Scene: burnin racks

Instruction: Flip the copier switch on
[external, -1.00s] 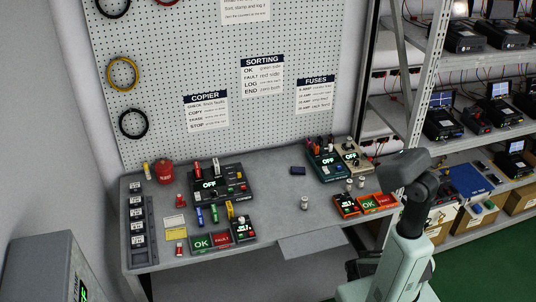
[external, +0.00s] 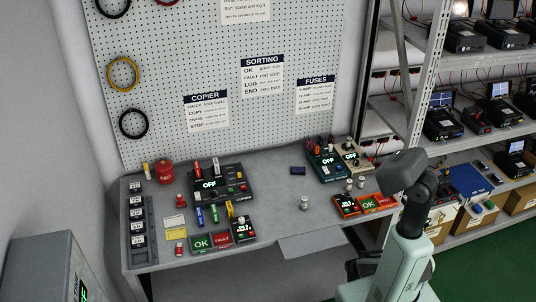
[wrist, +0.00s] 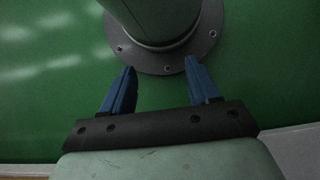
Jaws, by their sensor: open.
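The copier (external: 236,199) is a dark box on the left half of the grey table in the external view. Its lit display (external: 210,185) reads OFF. Coloured sticks stand at its back edge, and small coloured buttons sit on its right side. The switch itself is too small to make out. My gripper (wrist: 159,67) shows in the wrist view with two blue fingers spread apart and nothing between them. It hangs over the green floor by my own base, well away from the copier. In the external view my arm is at the right, and its fingers are not visible there.
A second device with a lit OFF display (external: 326,161) stands at the table's back right. A red canister (external: 165,172) stands at the back left. The table's middle is mostly clear.

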